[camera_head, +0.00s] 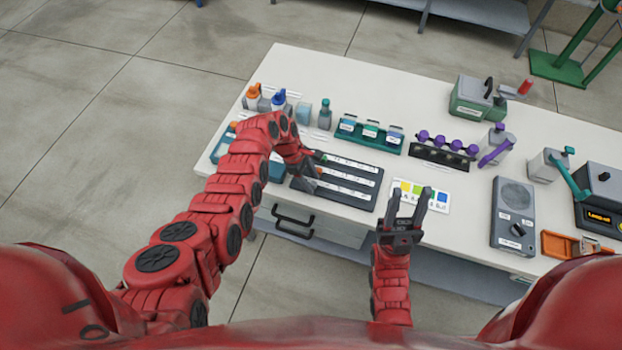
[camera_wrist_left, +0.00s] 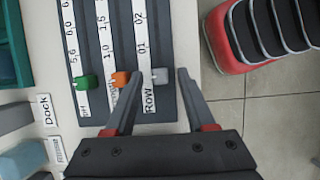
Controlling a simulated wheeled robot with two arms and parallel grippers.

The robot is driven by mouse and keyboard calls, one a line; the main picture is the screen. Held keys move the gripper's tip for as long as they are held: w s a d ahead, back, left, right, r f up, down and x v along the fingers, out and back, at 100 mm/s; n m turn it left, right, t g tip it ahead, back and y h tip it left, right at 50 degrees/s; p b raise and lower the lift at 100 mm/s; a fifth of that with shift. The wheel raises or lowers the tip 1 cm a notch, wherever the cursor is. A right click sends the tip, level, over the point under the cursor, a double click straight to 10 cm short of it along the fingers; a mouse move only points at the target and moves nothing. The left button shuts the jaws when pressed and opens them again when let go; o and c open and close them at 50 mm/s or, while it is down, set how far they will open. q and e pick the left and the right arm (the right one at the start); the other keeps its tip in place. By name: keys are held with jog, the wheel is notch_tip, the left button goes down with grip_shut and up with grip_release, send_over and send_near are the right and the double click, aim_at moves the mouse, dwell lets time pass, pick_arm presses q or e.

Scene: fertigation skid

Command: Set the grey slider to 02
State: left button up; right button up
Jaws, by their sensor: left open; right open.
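The dark slider panel (camera_head: 365,203) lies on the table below my left gripper (camera_head: 308,172). In the left wrist view the grey slider (camera_wrist_left: 160,76) sits on the strip marked ROW, between the word ROW and the 01 mark; the 02 mark is farther up the strip. My left gripper (camera_wrist_left: 160,88) is open, with one finger on either side of the grey slider; I cannot tell whether they touch it. A green slider (camera_wrist_left: 86,82) and an orange slider (camera_wrist_left: 121,79) sit on the neighbouring strips. My right gripper (camera_head: 409,194) is open and empty at the table's front edge.
A colour chart (camera_head: 436,198) lies right of the panel. A teal rack (camera_head: 368,138) and a black rack with purple-topped items (camera_head: 441,157) stand behind it. Bottles (camera_head: 253,98) stand back left. A grey device (camera_head: 512,215) is farther right. A drawer handle (camera_head: 292,223) is below the front edge.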

pick_arm(q)
grip_shut()
dwell(1.4)
